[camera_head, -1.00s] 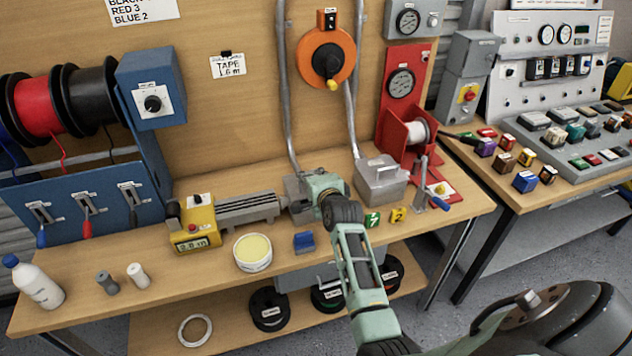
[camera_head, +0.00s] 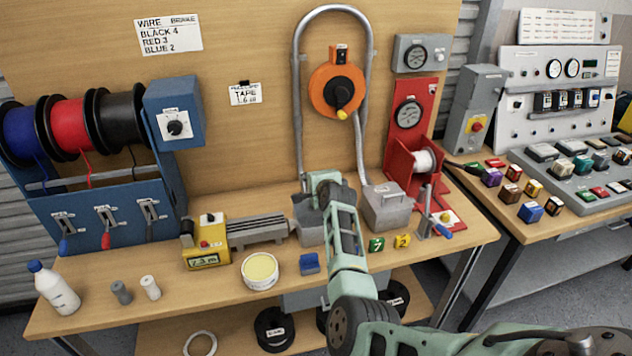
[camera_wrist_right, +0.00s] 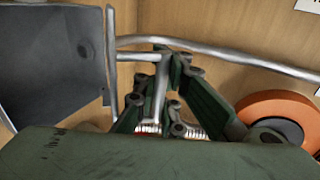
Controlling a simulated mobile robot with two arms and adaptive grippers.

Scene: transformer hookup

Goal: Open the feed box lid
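A grey box (camera_head: 309,234) stands at the foot of the left conduit on the bench; I take it as the feed box. My right arm hides much of it, so its lid is not clear in the head view. My right gripper (camera_head: 318,186) is over the top of this box. In the right wrist view, the right gripper's fingers (camera_wrist_right: 172,66) lean together around a thin metal rod (camera_wrist_right: 159,92). I cannot tell whether they grip it. A grey panel (camera_wrist_right: 55,65) lies to their left; whether it is lid or box is unclear. My left gripper is not in view.
A conduit loop (camera_head: 298,110) and orange reel (camera_head: 335,90) are behind. A tub (camera_head: 260,271), blue block (camera_head: 310,263) and numbered tags (camera_head: 377,245) sit in front.

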